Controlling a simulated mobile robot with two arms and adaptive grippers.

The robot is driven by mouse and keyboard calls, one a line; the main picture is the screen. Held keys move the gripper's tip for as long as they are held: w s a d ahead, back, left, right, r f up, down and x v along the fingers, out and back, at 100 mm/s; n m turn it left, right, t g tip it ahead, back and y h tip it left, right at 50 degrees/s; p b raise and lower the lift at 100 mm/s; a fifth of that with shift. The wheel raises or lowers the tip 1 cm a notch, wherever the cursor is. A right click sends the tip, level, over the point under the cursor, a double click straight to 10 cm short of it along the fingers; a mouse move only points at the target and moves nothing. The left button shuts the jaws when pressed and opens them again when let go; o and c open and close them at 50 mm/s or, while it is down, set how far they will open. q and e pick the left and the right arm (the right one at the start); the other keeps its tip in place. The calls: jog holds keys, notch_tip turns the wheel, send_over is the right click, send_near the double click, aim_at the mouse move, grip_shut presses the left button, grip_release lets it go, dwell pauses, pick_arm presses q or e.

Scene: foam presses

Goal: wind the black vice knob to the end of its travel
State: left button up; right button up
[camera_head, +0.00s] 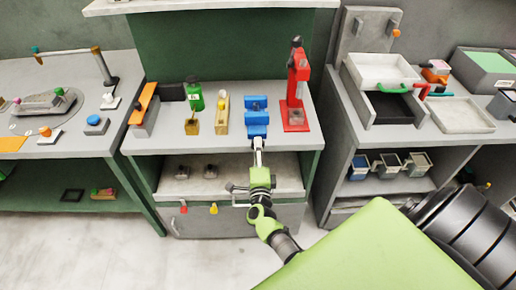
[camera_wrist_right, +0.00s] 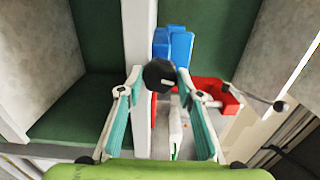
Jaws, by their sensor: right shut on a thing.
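The blue vice (camera_head: 256,112) stands near the front edge of the middle bench. Its blue body also shows in the right wrist view (camera_wrist_right: 173,45). The black vice knob (camera_wrist_right: 159,75) sits between the fingertips of my right gripper (camera_wrist_right: 159,79), which is shut on it from both sides. In the head view my right gripper (camera_head: 258,146) reaches up to the front of the vice and hides the knob. My left gripper is not in view.
A red press (camera_head: 297,92) stands right of the vice. A yellow-and-wood item (camera_head: 222,115) and a green bottle-like item (camera_head: 195,97) stand left. Below is a shelf (camera_head: 230,170) with small parts. White trays (camera_head: 383,70) sit on the right bench.

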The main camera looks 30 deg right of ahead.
jog(key=shift+n, duration=1.1)
jog(key=shift+f+p, duration=0.1)
jog(key=shift+p, duration=0.2)
jog(key=o, duration=1.1)
jog(key=v, duration=0.7)
jog(key=shift+s+a, duration=0.2)
jog(key=shift+s, duration=0.05)
